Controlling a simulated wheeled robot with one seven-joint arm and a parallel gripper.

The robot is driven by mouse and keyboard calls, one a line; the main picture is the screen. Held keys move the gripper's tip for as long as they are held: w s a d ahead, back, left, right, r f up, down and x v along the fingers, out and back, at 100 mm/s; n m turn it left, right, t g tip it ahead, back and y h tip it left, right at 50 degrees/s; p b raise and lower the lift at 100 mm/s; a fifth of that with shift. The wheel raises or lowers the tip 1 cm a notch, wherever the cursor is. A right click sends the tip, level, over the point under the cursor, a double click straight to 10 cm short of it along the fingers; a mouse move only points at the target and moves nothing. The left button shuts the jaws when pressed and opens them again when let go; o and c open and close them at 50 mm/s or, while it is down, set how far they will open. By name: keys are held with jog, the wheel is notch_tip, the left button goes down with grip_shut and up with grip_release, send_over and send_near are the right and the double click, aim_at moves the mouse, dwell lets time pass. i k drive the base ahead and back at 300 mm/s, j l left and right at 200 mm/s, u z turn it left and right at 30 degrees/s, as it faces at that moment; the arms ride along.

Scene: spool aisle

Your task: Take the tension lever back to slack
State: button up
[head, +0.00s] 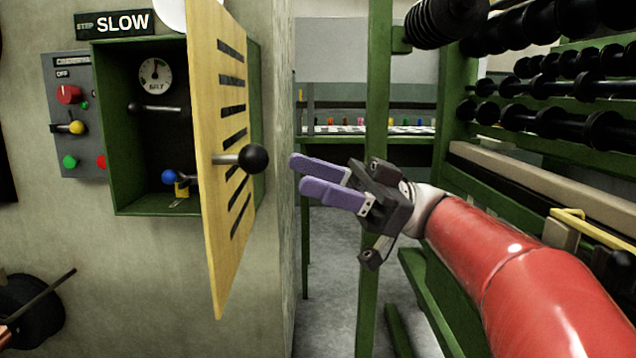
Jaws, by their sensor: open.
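A green wall box (140,205) stands at the left with its yellow slatted door (215,210) swung open. Inside are a white dial (155,75) marked BELT, a grey lever with a dark knob (134,107), and a blue ball knob (169,177) beside a yellow piece. No label shows which lever is the tension lever. The door carries a rod with a black ball (253,158). My gripper (300,175) is open and empty, its purple fingers pointing left, to the right of this ball and apart from it in the picture. The door hides the box's right part.
A grey switch panel (75,115) with coloured knobs is left of the box, below a SLOW sign (122,23). A green post (375,110) and spool racks (590,130) crowd the right. A dark wheel (30,310) is at lower left.

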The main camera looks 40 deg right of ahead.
aim_at(134, 109)
jog(key=k+j, duration=0.35)
jog(key=j, duration=0.15)
jog(key=k+j, duration=0.4)
jog(key=j, duration=0.1)
